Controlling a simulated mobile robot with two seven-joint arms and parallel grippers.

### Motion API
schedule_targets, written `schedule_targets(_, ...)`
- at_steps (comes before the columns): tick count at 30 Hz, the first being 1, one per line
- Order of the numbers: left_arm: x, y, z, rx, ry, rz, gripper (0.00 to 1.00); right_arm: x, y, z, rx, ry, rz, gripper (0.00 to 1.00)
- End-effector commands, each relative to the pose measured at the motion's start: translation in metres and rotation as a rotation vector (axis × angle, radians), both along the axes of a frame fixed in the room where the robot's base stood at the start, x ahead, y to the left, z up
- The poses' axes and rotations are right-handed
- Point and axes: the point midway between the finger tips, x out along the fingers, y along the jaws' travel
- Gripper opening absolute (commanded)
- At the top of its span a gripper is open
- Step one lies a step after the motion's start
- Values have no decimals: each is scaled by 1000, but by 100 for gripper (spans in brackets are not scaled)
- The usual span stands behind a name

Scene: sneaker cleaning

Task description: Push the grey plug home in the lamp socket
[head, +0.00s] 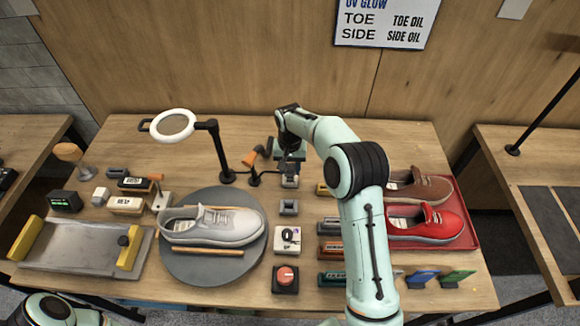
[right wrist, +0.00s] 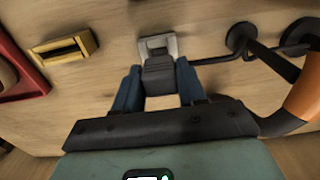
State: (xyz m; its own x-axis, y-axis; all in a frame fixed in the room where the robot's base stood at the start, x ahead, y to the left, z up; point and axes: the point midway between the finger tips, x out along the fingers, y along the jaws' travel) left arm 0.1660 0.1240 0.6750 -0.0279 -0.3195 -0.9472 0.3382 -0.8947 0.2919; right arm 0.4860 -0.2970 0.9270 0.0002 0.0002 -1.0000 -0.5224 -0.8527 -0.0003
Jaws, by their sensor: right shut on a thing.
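My right gripper (right wrist: 158,85) is shut on the dark grey plug (right wrist: 159,76), with a blue finger on each side of it. The plug's front end overlaps a light grey socket block (right wrist: 171,43) on the table; how deep it sits cannot be told. A black cable runs from beside the plug to round dark bases at the right of the wrist view. In the head view, my right gripper (head: 290,167) points down at the socket (head: 290,182), behind the turntable, and mostly hides the plug. Only part of my left arm shows at the bottom left; its gripper is out of view.
An orange lamp (head: 251,157) and a ring magnifier (head: 172,125) stand left of my right gripper. A grey sneaker (head: 212,225) lies on the round turntable (head: 200,270). A yellow block (right wrist: 64,49) is left of the socket. A red tray (head: 470,232) holds shoes at right.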

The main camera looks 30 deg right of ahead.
Motion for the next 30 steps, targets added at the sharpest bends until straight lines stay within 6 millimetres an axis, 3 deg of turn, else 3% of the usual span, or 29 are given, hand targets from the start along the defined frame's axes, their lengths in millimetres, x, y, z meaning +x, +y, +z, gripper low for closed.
schedule_targets(30, -7, 0, -6, 0, 8, 1, 43, 0, 0, -22, 0, 0, -1, 14)
